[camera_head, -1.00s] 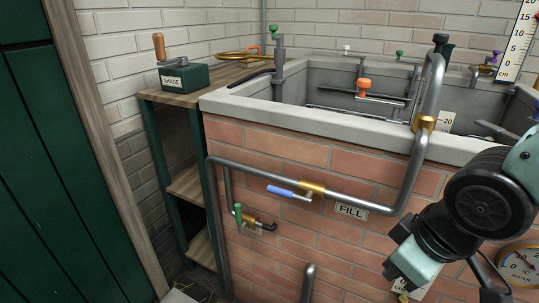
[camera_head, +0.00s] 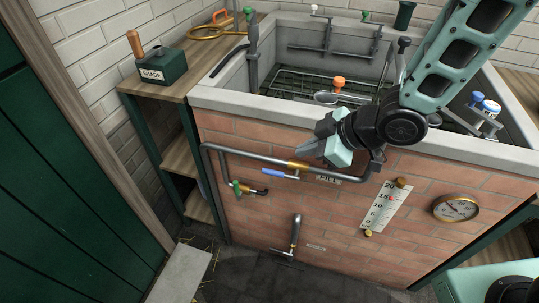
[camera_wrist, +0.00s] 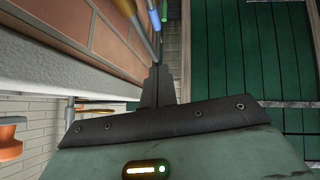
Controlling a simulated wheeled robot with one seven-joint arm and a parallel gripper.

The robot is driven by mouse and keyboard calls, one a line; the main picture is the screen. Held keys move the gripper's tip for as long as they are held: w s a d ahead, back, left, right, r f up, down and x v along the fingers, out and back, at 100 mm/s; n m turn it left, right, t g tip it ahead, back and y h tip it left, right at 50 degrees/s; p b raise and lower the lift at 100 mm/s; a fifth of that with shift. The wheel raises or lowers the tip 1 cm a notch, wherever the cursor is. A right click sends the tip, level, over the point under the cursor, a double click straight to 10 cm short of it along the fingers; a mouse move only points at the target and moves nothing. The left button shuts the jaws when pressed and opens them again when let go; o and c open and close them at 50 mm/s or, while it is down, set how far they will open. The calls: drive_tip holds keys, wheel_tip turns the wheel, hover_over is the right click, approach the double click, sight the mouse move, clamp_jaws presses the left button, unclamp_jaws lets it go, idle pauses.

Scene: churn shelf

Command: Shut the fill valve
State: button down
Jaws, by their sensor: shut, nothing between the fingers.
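The fill valve has a brass body (camera_head: 298,165) on the grey pipe along the brick wall, with a blue lever (camera_head: 257,172) pointing left, roughly along the pipe. The FILL label (camera_head: 328,179) below it is partly hidden by my gripper. My gripper (camera_head: 312,150) is shut and empty, in front of the wall near the valve's right end. In the wrist view its closed fingers (camera_wrist: 157,80) point toward the top of the picture. The blue lever (camera_wrist: 153,14) and brass body (camera_wrist: 130,10) lie beyond the fingertips at the top edge. I see no contact with the lever.
The stone vat rim (camera_head: 250,104) runs above the pipe. A wooden shelf (camera_head: 180,85) stands left. A lower tap (camera_head: 296,230), scale plate (camera_head: 388,205) and gauge (camera_head: 456,208) are on the wall.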

drive_tip(key=shift+a, duration=0.1)
idle(0.3)
hover_over(267, 171)
drive_tip(key=s+d, duration=0.2)
wheel_tip(267, 171, down, 7)
drive_tip(key=shift+w+d+f+b, duration=0.15)
drive_tip(key=shift+f+b, duration=0.05)
drive_tip(key=shift+f, duration=0.8)
drive_tip(key=shift+w+d+f+b, duration=0.1)
drive_tip(key=shift+w+f+b, duration=0.1)
drive_tip(key=shift+f, duration=0.75)
drive_tip(key=shift+a+h, duration=0.1)
drive_tip(key=shift+h, duration=0.2)
